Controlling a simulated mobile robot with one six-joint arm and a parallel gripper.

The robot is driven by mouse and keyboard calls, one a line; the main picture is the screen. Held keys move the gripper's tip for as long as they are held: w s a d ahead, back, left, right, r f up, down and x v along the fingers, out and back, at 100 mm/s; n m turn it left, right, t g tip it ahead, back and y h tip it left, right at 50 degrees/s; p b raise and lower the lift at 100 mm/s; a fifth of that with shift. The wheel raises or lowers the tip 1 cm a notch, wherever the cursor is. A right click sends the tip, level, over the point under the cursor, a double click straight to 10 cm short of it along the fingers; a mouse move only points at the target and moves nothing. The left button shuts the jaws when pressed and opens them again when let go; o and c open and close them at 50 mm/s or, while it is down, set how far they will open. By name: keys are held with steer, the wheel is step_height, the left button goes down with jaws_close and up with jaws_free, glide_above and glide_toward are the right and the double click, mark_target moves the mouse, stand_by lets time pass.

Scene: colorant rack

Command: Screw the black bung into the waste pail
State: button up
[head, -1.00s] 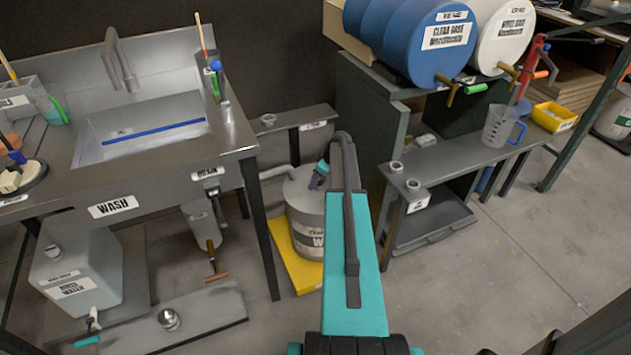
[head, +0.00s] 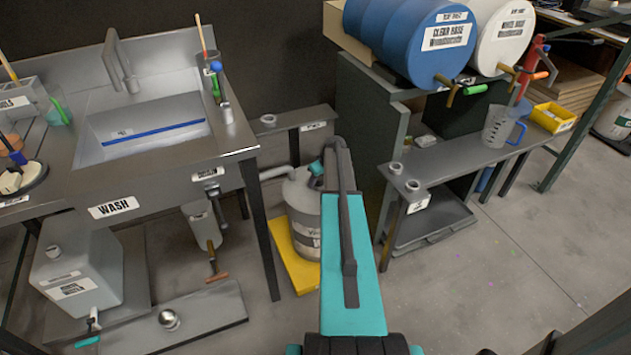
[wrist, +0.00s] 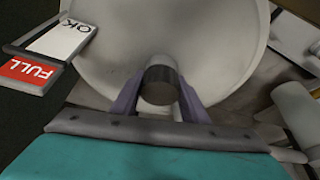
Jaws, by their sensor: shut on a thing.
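My gripper (wrist: 161,82) has purple fingers shut on the short, dark, cylindrical black bung (wrist: 160,90), above or at the pail's top. I cannot tell whether the bung is in an opening or how far.
The pail stands on a yellow base (head: 292,262). A wash sink bench (head: 165,160) is at left, and a low grey bench (head: 460,160) at right. A white and red OK/FULL sign (wrist: 48,55) lies left of the pail's top. Open floor is at front right.

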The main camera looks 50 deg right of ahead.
steer(key=shift+m+g+h+p, duration=0.3)
steer(key=shift+m+h+p, duration=0.5)
steer(key=shift+m, duration=1.9)
steer(key=shift+d+m+g+h, duration=0.1)
steer(key=shift+m+g+h, duration=0.25)
steer(key=shift+m, duration=0.7)
steer(key=shift+m+g+h, duration=0.35)
steer(key=shift+m, duration=0.7)
steer(key=shift+c, duration=0.2)
steer(key=shift+o, duration=0.2)
steer(key=shift+c, duration=0.2)
steer(key=o, duration=1)
